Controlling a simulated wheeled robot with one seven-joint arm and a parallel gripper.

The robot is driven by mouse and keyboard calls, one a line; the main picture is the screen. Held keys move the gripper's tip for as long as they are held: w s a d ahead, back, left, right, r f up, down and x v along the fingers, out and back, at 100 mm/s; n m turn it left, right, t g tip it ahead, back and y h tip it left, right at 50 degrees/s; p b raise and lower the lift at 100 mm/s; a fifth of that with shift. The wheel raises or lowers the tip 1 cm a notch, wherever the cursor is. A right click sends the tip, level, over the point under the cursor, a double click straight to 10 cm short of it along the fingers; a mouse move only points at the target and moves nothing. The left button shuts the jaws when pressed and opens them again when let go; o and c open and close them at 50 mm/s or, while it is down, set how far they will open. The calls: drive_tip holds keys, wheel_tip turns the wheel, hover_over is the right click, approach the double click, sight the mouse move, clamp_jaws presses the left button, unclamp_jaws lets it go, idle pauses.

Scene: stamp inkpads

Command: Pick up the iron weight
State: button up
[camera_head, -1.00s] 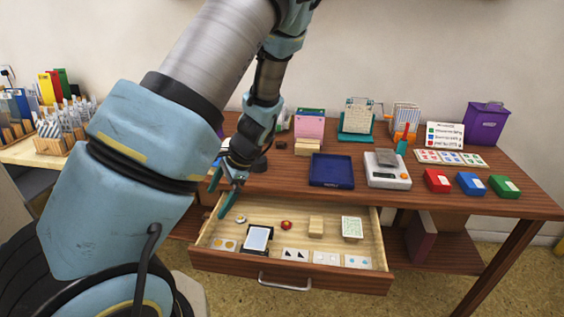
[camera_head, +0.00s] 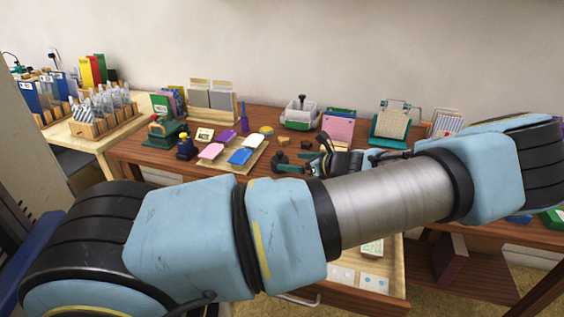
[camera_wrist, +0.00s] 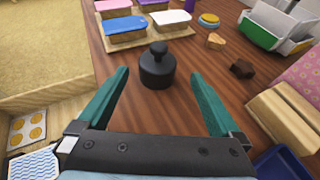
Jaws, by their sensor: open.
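The iron weight (camera_wrist: 157,70) is a black cylinder with a round knob on top. It stands upright on the wooden table in the wrist view, ahead of my gripper (camera_wrist: 160,75) and roughly centred between its two teal fingertips. The fingers are spread wide and hold nothing. A gap shows between the weight and each finger. In the head view my gripper (camera_head: 283,162) is over the table beyond my arm, and I cannot make out the weight clearly there.
A tray (camera_head: 246,160) with colored inkpads lies left of my gripper. A small dark brown block (camera_wrist: 242,68) and a pale wooden block (camera_wrist: 281,118) lie to the right in the wrist view. The open drawer (camera_head: 390,284) is mostly hidden behind my arm.

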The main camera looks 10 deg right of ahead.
sight(285, 162)
drive_tip(key=shift+p+x, duration=1.15)
drive_tip(key=shift+x, duration=2.25)
drive_tip(key=shift+s+f, duration=0.2)
drive_tip(key=shift+c, duration=0.2)
clamp_jaws()
drive_tip(key=shift+r, duration=0.1)
